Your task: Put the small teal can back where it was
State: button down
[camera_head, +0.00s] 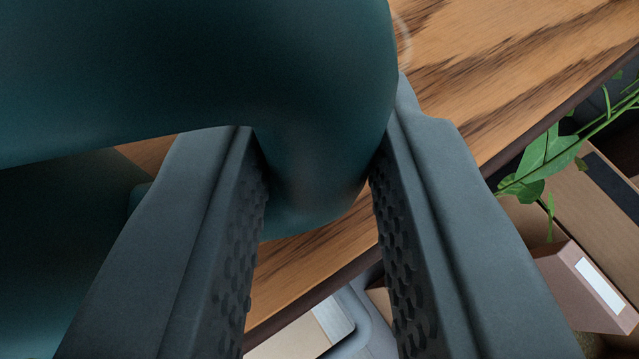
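The small teal can (200,70) is very close and fills the upper left of the view. A thick, curved teal part of it, like a handle, bends down between the fingers of my gripper (322,150). Both fingers meet the sides of this part, so my gripper looks shut on it. A broader teal surface, seemingly the can's body, fills the lower left behind the left finger. The can's base is out of view, so I cannot tell whether it rests on the wooden top (500,75).
The wooden top's dark edge (560,115) runs diagonally under the gripper. Beyond and below it are green leaves (545,155), cardboard boxes (600,215) and a grey curved tube (352,325). The wood at upper right looks bare, except for a faint pale ring mark beside the can.

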jog(key=shift+f, duration=0.3)
jog(key=shift+f, duration=0.1)
jog(key=c, duration=1.3)
grip_release()
jog(key=shift+o, duration=0.2)
jog(key=shift+s+r, duration=0.3)
jog(key=shift+s, duration=0.2)
jog(key=v, duration=1.1)
